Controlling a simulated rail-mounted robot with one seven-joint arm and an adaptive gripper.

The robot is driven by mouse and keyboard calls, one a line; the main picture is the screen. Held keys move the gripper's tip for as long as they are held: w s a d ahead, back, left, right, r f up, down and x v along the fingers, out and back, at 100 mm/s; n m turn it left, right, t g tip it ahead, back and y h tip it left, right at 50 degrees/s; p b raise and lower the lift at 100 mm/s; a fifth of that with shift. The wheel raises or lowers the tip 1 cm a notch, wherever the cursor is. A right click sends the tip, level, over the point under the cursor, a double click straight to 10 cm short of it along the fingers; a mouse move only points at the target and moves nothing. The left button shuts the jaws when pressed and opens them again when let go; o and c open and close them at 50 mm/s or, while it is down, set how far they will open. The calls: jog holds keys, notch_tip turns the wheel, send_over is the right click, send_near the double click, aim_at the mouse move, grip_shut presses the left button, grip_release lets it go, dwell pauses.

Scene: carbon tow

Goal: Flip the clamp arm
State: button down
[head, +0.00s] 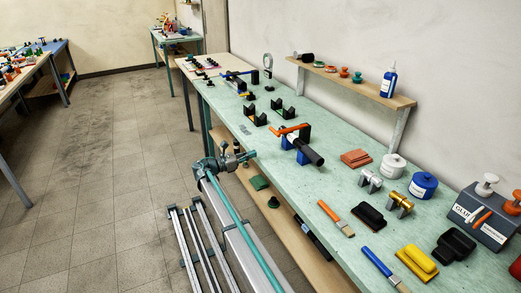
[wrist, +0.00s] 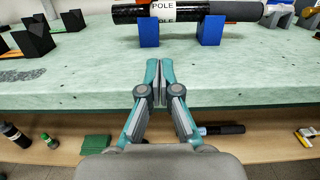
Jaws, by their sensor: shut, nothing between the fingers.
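The clamp arm (head: 287,129) is an orange lever in the head view. It reaches left from a black upright block (head: 305,133), above a black pole (head: 312,155). The pole rests on blue supports (head: 288,143). In the wrist view the pole (wrist: 222,13), marked "POLE", lies across the top on two blue blocks (wrist: 149,32). The orange lever does not show there. My gripper (head: 251,154) is beside the bench's front edge, apart from the clamp. In the wrist view my gripper (wrist: 159,64) is shut and empty, its fingertips pointing towards the pole.
Black V-shaped holders (head: 283,112) stand beyond the clamp on the green bench (head: 340,190). Nearer are a brush (head: 336,218), silver fitting (head: 370,180) and blue tin (head: 423,185). A wooden shelf (head: 350,83) runs along the wall; a lower shelf (wrist: 255,148) sits under the bench.

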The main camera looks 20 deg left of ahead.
jog(key=p+x, duration=0.2)
jog(key=x, duration=0.7)
jog(key=r, duration=0.2)
jog(key=r+p, duration=0.1)
jog(key=shift+w+d, duration=0.25)
jog(key=shift+w, duration=0.1)
jog(key=shift+w+d+r, duration=0.1)
jog(key=shift+r, duration=0.3)
jog(key=shift+r, duration=0.1)
